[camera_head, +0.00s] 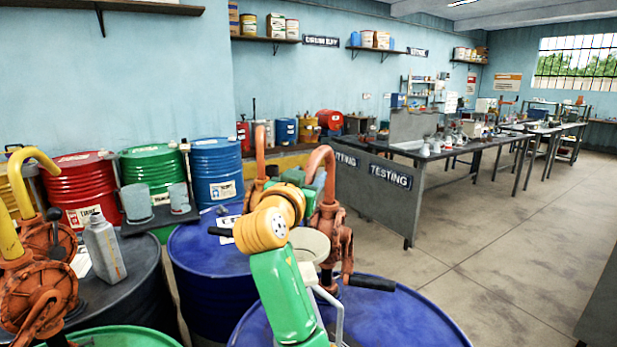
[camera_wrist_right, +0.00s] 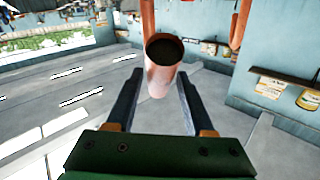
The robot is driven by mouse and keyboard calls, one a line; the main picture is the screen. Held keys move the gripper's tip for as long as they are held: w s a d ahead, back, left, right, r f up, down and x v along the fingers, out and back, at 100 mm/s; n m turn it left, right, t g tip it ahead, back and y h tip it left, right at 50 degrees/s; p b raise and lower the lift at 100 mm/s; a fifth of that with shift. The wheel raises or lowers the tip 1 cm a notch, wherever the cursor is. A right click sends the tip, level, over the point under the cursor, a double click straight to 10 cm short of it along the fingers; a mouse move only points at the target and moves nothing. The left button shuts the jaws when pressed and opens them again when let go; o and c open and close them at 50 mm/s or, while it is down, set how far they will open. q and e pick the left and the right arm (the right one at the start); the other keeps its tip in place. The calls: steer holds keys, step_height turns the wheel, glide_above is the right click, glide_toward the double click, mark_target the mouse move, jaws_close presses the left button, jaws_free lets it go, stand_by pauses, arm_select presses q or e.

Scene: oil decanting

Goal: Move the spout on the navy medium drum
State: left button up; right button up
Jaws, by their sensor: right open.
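Two dark blue drums stand in front of me in the head view: a nearer one (camera_head: 405,315) and one behind it to the left (camera_head: 195,255). Each carries an orange hand pump with a curved spout. The nearer drum's spout (camera_head: 322,155) arches beside my right gripper (camera_head: 312,182), which is partly hidden by my green and yellow arm. In the right wrist view, a copper-coloured spout (camera_wrist_right: 160,75) shows its open end between the parted fingers of my right gripper (camera_wrist_right: 158,88). I cannot tell whether they touch it. My left gripper is out of view.
More orange pumps (camera_head: 40,290) and a grey bottle (camera_head: 103,250) are at the left. Red (camera_head: 85,190) and green (camera_head: 150,170) drums stand behind. A testing bench (camera_head: 375,190) stands beyond, with open floor (camera_head: 490,240) to the right.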

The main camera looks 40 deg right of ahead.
steer(key=shift+o, duration=0.4)
steer(key=shift+w+f, duration=0.1)
steer(key=shift+w, duration=0.1)
steer(key=shift+s, duration=0.1)
steer(key=b+v, duration=0.3)
steer(key=v, duration=0.4)
steer(key=shift+b, duration=0.3)
steer(key=shift+d, duration=0.1)
